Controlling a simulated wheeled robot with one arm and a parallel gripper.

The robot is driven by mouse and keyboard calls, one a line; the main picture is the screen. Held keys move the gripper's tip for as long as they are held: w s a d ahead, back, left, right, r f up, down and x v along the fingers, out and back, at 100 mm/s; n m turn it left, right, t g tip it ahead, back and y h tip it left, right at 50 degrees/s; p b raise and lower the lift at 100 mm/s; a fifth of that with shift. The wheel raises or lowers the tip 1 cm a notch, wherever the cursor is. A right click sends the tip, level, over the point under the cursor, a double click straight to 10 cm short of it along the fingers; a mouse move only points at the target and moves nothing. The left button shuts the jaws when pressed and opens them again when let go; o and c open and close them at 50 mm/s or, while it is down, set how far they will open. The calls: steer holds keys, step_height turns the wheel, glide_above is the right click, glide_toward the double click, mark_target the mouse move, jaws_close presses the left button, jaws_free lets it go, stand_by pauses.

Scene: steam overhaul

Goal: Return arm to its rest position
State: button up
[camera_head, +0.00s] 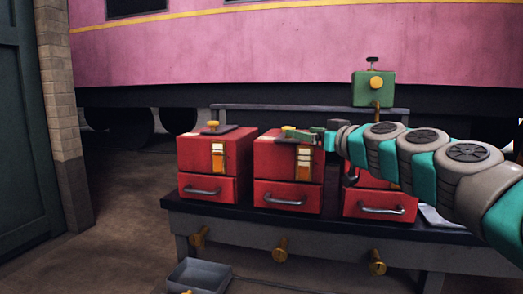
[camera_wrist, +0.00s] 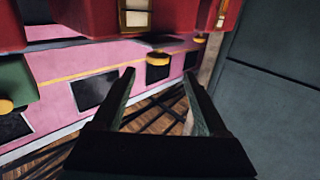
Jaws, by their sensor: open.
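My arm (camera_head: 420,150) reaches in from the right across the head view, in front of the right red box (camera_head: 372,203). My gripper (camera_head: 300,136) is at its left end, level with the top of the middle red box (camera_head: 287,165). From this view I cannot tell whether it is above that box or in front of it. In the wrist view, the two dark fingers of my gripper (camera_wrist: 159,75) stand apart with nothing between them.
A left red box (camera_head: 208,157) stands on the dark bench (camera_head: 232,212). A green box with a yellow knob (camera_head: 372,90) rises behind. Brass handles (camera_head: 281,249) stick out of the bench front. A grey tray (camera_head: 195,275) sits low in front. The floor at left is clear.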

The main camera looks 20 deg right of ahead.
steer(key=shift+a, duration=0.1)
steer(key=s+a+f+n+g+y+p, duration=0.1)
steer(key=s+a+f+g+p, duration=0.15)
steer(key=a+f, duration=0.4)
steer(key=s+a+f+n+g+y+p, duration=0.1)
steer(key=s+a+f+g, duration=0.25)
steer(key=a, duration=0.55)
steer(key=s+a+f+n+g+y+p, duration=0.1)
steer(key=s+a+f+g, duration=0.25)
steer(key=a, duration=0.45)
steer(key=s+a+f+m+g+h+p, duration=0.1)
steer(key=s+f+m+g+h+p, duration=0.3)
steer(key=s+f, duration=0.9)
steer(key=s+d+f+g+h, duration=0.1)
steer(key=s+d+f+g, duration=0.1)
steer(key=s, duration=0.6)
steer(key=s+d+f+m+g+h, duration=0.1)
steer(key=s+d+f+g, duration=0.2)
steer(key=s, duration=0.5)
steer(key=shift+d+g+p, duration=0.45)
steer(key=shift+d, duration=0.4)
